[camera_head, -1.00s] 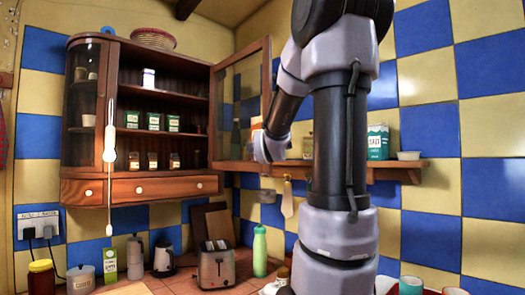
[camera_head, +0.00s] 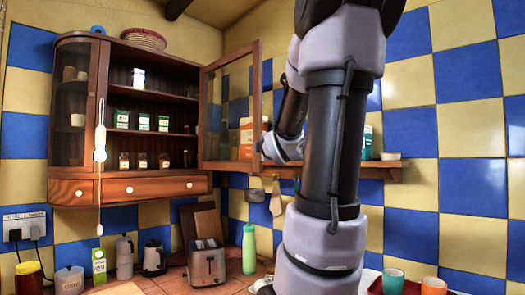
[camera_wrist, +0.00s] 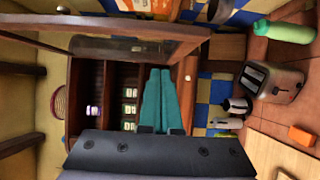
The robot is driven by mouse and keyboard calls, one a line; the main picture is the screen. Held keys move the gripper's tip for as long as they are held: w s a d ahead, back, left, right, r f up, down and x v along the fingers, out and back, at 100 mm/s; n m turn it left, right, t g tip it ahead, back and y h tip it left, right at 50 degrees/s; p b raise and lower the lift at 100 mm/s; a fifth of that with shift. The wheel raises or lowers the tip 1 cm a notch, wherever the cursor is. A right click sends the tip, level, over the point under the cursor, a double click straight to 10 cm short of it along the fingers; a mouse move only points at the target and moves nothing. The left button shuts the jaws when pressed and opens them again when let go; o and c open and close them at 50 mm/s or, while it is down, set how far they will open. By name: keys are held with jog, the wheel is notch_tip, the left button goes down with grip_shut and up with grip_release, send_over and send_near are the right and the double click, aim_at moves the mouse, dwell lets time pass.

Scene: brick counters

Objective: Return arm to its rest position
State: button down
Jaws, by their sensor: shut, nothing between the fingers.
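My arm (camera_head: 332,150) rises in front of the head camera and hides part of the tiled wall and shelf. The end of the arm, in the head view, is beside the open glass door (camera_head: 254,110) of the wooden wall cabinet (camera_head: 150,187); the fingers themselves cannot be made out there. In the wrist view my gripper (camera_wrist: 160,72) shows two teal fingers lying together, shut and empty. Behind them the cabinet appears turned sideways, with its open door (camera_wrist: 95,37) above. I cannot tell if the arm touches the door.
Small tins and jars stand on the cabinet shelves. A wall shelf (camera_head: 385,163) runs behind my arm. Cups (camera_head: 393,281) stand at lower right.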

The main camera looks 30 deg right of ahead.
jog(key=shift+s+d, duration=0.45)
jog(key=shift+s, duration=0.3)
jog(key=s+a+f+m+g+y, duration=0.3)
jog(key=s+a+f+m+g, duration=0.2)
jog(key=s+a+m, duration=0.4)
jog(key=s+a+f+m+g+y, duration=0.4)
jog(key=s+a+f+m, duration=0.4)
jog(key=a, duration=0.8)
jog(key=shift+s+a+f+m+g, duration=0.15)
jog(key=shift+s+f+m+g, duration=0.15)
jog(key=shift+s+m+g, duration=0.6)
jog(key=shift+s+t, duration=0.15)
jog(key=shift+t, duration=0.15)
